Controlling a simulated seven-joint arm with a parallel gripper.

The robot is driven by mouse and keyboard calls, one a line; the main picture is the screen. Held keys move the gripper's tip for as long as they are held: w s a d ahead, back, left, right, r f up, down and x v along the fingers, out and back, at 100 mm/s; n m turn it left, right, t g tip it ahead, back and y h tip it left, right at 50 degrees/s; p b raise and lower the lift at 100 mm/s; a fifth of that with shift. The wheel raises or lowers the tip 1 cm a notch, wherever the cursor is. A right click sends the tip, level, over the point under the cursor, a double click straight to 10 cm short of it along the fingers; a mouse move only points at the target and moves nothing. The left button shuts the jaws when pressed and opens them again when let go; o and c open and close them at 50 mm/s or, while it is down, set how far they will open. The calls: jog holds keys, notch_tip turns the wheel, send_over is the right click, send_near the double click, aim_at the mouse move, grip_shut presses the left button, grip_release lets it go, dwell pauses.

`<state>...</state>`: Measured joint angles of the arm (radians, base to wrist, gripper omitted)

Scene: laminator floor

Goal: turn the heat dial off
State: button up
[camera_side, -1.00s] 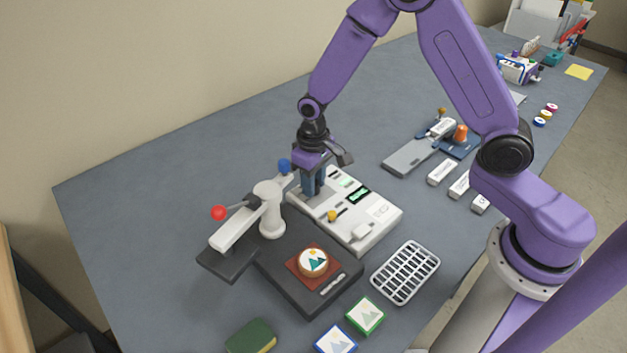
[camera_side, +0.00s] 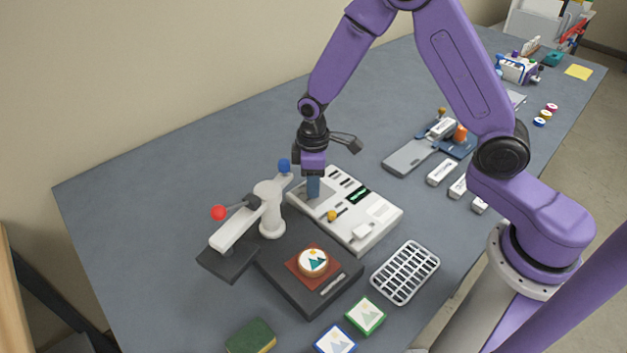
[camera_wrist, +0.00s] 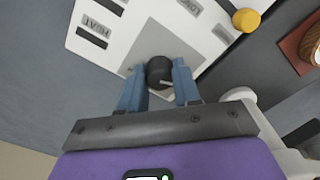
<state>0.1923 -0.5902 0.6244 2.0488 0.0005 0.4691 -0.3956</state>
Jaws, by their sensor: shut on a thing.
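The heat dial (camera_wrist: 157,70) is a round black knob with a light mark on its rim, on a grey patch of the white control panel (camera_wrist: 130,22). In the wrist view my gripper (camera_wrist: 159,76) has its blue fingers on either side of the dial, shut on it. A HEAT label (camera_wrist: 96,26) and a LOCK label are printed on the panel. In the side view my gripper (camera_side: 313,193) points straight down at the left end of the panel (camera_side: 388,227), and the fingers hide the dial there.
A white press with a red-ball lever (camera_side: 218,213) and a blue knob (camera_side: 285,165) stands close left of my gripper. A yellow knob (camera_side: 332,215) is on the panel close by. A dark base (camera_side: 290,285) holds a round badge (camera_side: 313,261).

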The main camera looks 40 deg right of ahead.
dwell(0.4)
jog(key=o, duration=1.1)
jog(key=shift+c, duration=0.2)
jog(key=shift+r, duration=0.1)
notch_tip(320, 180, up, 17)
jog(key=shift+r, duration=0.15)
jog(key=s+d+f+n, duration=0.1)
jog(key=s+d, duration=0.1)
jog(key=s, duration=1.2)
jog(key=s+d+n, duration=0.2)
jog(key=s+d, duration=0.1)
jog(key=s, duration=1)
jog(key=shift+s+f+n, duration=0.3)
jog(key=shift+s+f, duration=0.1)
